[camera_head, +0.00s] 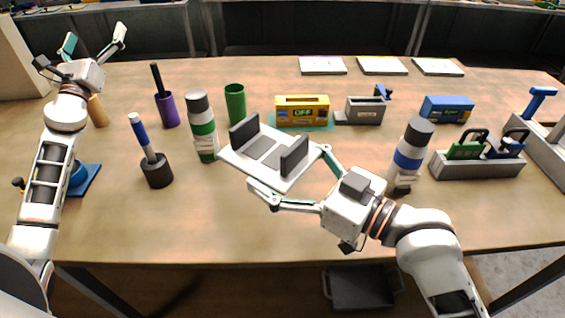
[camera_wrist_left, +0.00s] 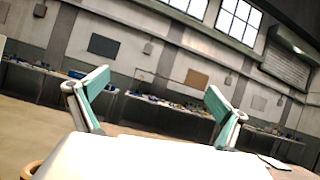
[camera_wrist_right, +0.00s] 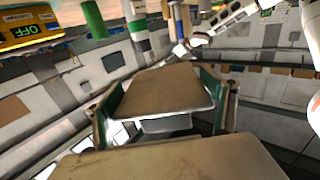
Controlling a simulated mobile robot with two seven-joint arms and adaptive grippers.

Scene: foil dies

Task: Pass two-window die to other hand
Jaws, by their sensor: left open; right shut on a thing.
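A white plate with two upright dark blocks and grey panels between them (camera_head: 263,148), which I take for the two-window die, is held above the middle of the table. My right gripper (camera_head: 290,172) is shut on its near right side, with one finger on each side. In the right wrist view the held piece (camera_wrist_right: 165,92) shows as a brown-grey plate between the fingers. My left gripper (camera_head: 94,40) is open and empty, raised at the far left, well apart from the die. In the left wrist view its fingers (camera_wrist_left: 157,95) are spread with nothing between them.
A green-banded bottle (camera_head: 202,128) and a green cylinder (camera_head: 235,104) stand close behind the die. A dark pot with a blue-handled tool (camera_head: 157,172) is left of it. A blue-banded bottle (camera_head: 409,157) stands near my right arm. The front left table is clear.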

